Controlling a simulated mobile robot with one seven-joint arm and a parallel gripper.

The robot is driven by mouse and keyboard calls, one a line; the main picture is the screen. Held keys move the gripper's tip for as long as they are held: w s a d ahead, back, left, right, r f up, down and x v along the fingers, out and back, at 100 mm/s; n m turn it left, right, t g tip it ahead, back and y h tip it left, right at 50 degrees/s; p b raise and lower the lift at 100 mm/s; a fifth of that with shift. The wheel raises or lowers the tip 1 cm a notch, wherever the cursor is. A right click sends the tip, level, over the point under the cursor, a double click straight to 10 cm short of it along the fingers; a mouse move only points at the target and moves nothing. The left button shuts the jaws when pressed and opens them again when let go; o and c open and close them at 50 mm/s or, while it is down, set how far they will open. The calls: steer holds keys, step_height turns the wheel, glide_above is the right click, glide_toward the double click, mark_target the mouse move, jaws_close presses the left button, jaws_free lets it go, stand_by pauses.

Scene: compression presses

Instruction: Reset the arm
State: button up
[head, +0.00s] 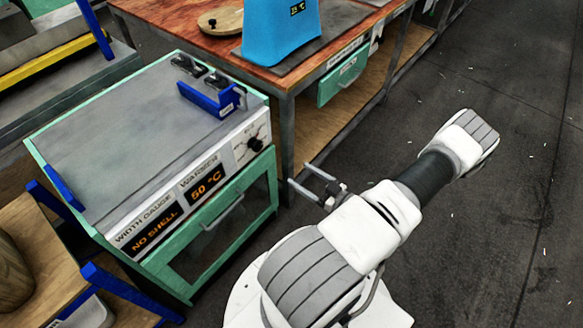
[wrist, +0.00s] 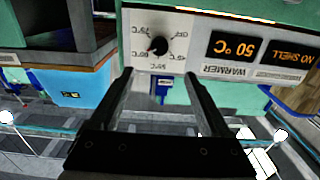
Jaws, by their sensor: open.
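My gripper (head: 300,176) is open and empty in the head view. It is held out in front of the right end of the green warmer cabinet (head: 226,236), near the wooden table's leg. My white and grey arm reaches up from the bottom of that view. In the wrist view, the two dark fingers of my gripper (wrist: 158,82) stand apart with nothing between them. Beyond them is the warmer's white panel with its black knob (wrist: 158,46) and a 50 °C display (wrist: 234,47).
A blue bracket (head: 212,98) stands on the cabinet's grey top. A blue device (head: 280,32) and a round wooden piece (head: 221,21) sit on the red-brown table (head: 172,35). Wooden shelving is at lower left. The dark floor (head: 500,220) at right is open.

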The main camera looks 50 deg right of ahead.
steer(key=shift+s, duration=0.35)
steer(key=shift+r, duration=0.1)
stand_by(0.3)
